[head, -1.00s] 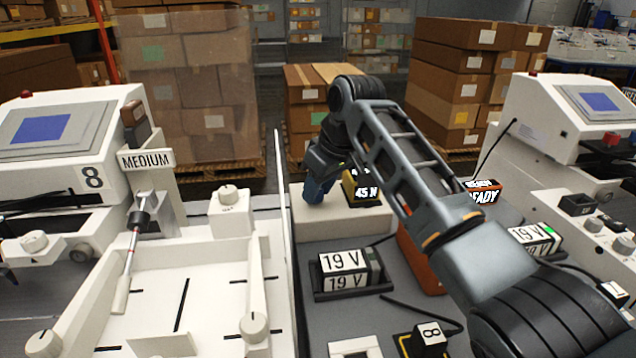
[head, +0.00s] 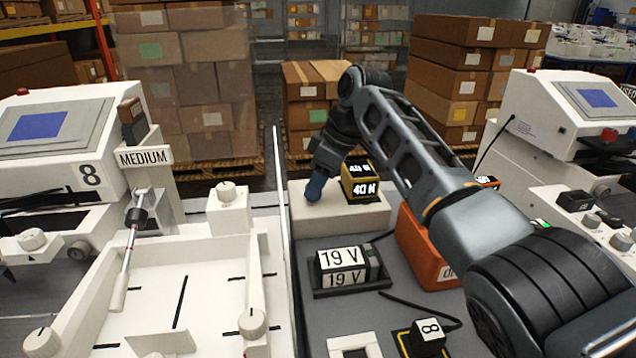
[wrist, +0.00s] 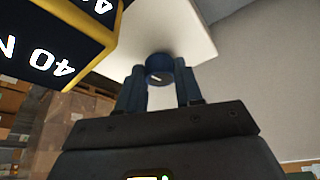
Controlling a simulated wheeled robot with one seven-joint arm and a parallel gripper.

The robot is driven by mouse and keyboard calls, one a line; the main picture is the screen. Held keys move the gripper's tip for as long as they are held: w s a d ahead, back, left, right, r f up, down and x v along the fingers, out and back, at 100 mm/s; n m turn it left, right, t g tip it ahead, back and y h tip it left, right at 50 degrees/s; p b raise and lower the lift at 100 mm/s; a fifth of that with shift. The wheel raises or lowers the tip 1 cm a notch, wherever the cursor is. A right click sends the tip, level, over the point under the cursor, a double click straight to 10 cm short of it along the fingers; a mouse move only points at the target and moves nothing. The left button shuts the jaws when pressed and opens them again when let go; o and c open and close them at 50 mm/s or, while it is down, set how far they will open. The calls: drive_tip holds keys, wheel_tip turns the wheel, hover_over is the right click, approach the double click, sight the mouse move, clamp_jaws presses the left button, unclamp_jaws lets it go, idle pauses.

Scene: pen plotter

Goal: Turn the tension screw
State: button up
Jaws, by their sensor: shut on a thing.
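The tension screw (wrist: 160,68) shows in the wrist view as a dark round head with a short light mark, set against a pale block. My gripper (wrist: 159,84) is shut on it, with one blue finger on each side. In the head view my gripper (head: 314,190) points down at the left part of the low white block (head: 350,220); the screw itself is hidden there by the fingers. A yellow-edged black display (head: 361,184) beside the gripper reads 40 N. It also shows close up in the wrist view (wrist: 50,45), at the upper left.
A thin upright panel (head: 283,240) stands just left of the block. A 19 V display (head: 343,268), an orange box (head: 428,262) and a small block marked 8 (head: 428,337) stand in front. A white plotter (head: 60,135) marked 8 and MEDIUM is at left.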

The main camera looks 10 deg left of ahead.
drive_tip(key=o, duration=1)
drive_tip(key=shift+o, duration=0.2)
drive_tip(key=shift+r, duration=0.1)
drive_tip(key=b+v, duration=0.1)
drive_tip(key=v, duration=0.6)
drive_tip(key=shift+r, duration=0.25)
drive_tip(key=shift+d, duration=0.15)
